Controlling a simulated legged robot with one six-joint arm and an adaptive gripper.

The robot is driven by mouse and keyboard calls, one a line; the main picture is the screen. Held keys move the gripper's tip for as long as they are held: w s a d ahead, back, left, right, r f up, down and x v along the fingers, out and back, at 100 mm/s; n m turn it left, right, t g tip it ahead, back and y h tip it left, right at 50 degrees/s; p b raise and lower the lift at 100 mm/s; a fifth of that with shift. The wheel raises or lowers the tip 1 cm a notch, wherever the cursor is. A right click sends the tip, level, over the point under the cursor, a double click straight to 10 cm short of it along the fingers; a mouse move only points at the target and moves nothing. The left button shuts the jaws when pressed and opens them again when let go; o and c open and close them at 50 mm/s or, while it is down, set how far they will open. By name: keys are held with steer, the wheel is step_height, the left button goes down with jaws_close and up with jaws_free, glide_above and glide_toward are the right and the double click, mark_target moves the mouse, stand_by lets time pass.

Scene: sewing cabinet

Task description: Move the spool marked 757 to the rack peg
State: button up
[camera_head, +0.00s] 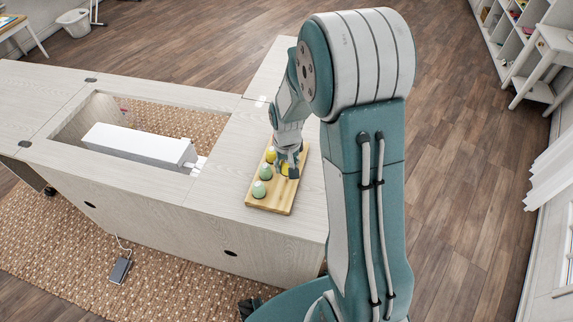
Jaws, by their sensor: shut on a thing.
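A wooden board, likely the rack (262,204), lies on the right part of the cabinet top. Along its left side stand a yellow spool (271,155) at the back, a green spool (265,172) in the middle and another green spool (258,189) at the front. My gripper (287,168) is over the board, pointing down, shut on a yellow spool (285,170) that is partly hidden by the fingers. Whether that spool touches the board or a peg cannot be told. The markings are too small to read, so I cannot tell which spool is 757.
A white sewing machine (135,144) sits in the cabinet's recessed opening, left of the board. The pale cabinet top (215,205) is clear between them. A foot pedal (121,270) lies on the woven rug (60,235). White shelves (510,40) stand far right.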

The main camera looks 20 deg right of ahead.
steer(key=shift+f, duration=1.45)
steer(key=o, duration=0.9)
step_height(320, 180, up, 12)
steer(key=shift+f, duration=0.1)
stand_by(0.4)
